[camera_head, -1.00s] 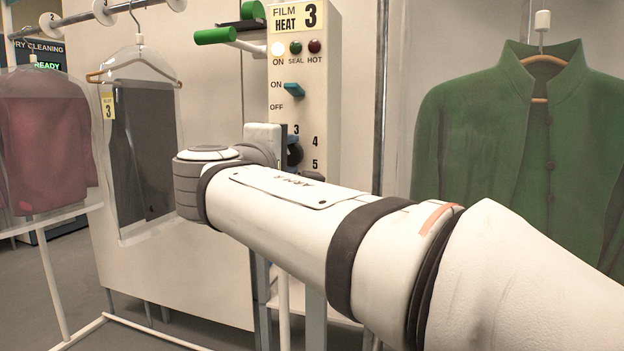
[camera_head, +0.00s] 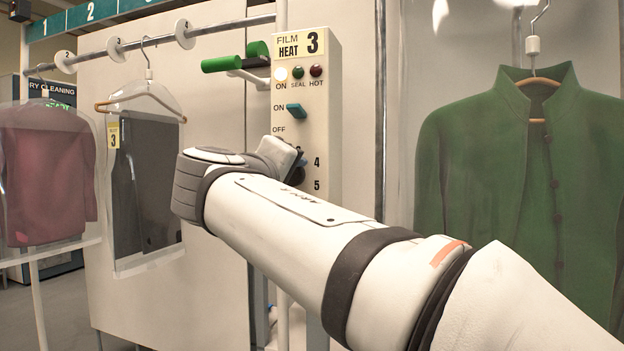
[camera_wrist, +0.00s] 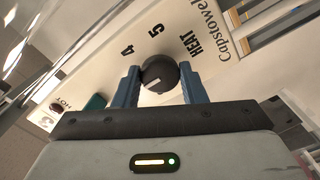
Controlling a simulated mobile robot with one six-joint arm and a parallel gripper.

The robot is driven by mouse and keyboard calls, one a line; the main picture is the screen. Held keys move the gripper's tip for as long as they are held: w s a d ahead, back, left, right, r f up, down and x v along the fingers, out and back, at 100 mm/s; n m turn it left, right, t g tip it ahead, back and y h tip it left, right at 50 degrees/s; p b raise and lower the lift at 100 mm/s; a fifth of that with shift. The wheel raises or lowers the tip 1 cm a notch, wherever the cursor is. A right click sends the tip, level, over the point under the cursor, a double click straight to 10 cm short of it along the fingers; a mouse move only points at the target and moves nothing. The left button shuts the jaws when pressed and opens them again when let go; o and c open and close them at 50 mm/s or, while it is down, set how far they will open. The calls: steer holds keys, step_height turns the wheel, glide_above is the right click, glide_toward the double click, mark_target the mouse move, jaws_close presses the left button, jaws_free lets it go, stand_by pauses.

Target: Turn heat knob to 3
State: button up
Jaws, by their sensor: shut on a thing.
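The dark round heat knob (camera_wrist: 160,74) sits between my gripper's two blue fingers (camera_wrist: 160,85) in the wrist view, with a finger against each side. A white mark shows on the knob's lower-left part, toward the panel's switch end. The digits 4 and 5 are readable beside it; the 3 is not visible there. In the head view the knob (camera_head: 297,177) is mostly hidden behind my gripper, below the switch on the cream control panel (camera_head: 331,110). A card at the top of the panel reads "FILM HEAT 3".
A teal on/off switch (camera_head: 296,110) and a green-ended handle (camera_head: 222,64) are above my gripper. A dark garment in a clear cover (camera_head: 147,190) hangs left, a maroon one (camera_head: 45,170) farther left. A green jacket (camera_head: 535,190) hangs close on the right.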

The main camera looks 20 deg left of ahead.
steer(key=o, duration=1)
steer(key=s+p, duration=0.1)
steer(key=s, duration=0.6)
steer(key=shift+s+a+p, duration=0.1)
steer(key=shift+s+p, duration=0.25)
steer(key=shift+s, duration=0.05)
